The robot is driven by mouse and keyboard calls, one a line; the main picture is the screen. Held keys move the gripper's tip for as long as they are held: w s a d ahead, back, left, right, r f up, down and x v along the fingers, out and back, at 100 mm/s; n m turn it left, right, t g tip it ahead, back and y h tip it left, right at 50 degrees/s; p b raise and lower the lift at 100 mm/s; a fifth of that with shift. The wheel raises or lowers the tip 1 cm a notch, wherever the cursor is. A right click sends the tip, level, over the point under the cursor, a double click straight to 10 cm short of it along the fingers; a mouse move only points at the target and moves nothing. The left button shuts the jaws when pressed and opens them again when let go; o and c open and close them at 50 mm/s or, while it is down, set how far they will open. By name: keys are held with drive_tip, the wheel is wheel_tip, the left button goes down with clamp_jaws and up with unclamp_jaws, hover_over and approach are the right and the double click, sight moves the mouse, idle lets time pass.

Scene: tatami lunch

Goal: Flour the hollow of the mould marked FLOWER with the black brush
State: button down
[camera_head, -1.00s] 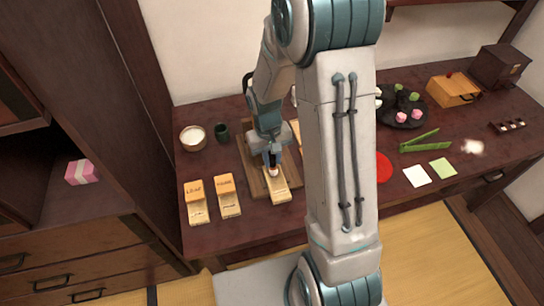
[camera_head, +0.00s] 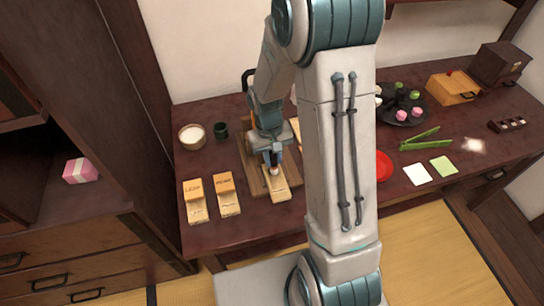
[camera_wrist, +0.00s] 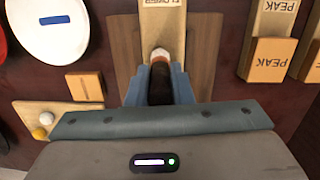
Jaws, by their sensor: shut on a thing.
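The mould marked FLOWER (camera_wrist: 164,22) is a pale wooden bar lying on a brown board, and it also shows in the head view (camera_head: 279,191). My gripper (camera_wrist: 160,88) is shut on the black brush (camera_wrist: 160,82), which points away from the wrist. The brush's white tip (camera_wrist: 159,53) is over the mould, just below the lettering; I cannot tell whether it touches. In the head view my gripper (camera_head: 273,164) is above the mould's far part. The tip and gripper hide the hollow. A bowl of white powder (camera_head: 192,137) stands at the far left of the table.
Moulds marked LEAF (camera_head: 194,188) and PEAK (camera_head: 223,182) lie left of the brown board (camera_head: 252,178). A dark green cup (camera_head: 221,131) stands behind them. My arm hides the table's middle.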

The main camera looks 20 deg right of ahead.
drive_tip(key=shift+a, duration=0.15)
drive_tip(key=shift+a, duration=0.25)
drive_tip(key=shift+w+d, duration=0.2)
drive_tip(key=shift+s, duration=0.4)
drive_tip(key=shift+w+d, duration=0.2)
idle(0.4)
drive_tip(key=shift+a, duration=0.4)
drive_tip(key=shift+w+d, duration=0.2)
drive_tip(key=shift+s+f+b, duration=0.1)
drive_tip(key=shift+s+b, duration=0.3)
drive_tip(key=shift+w, duration=0.2)
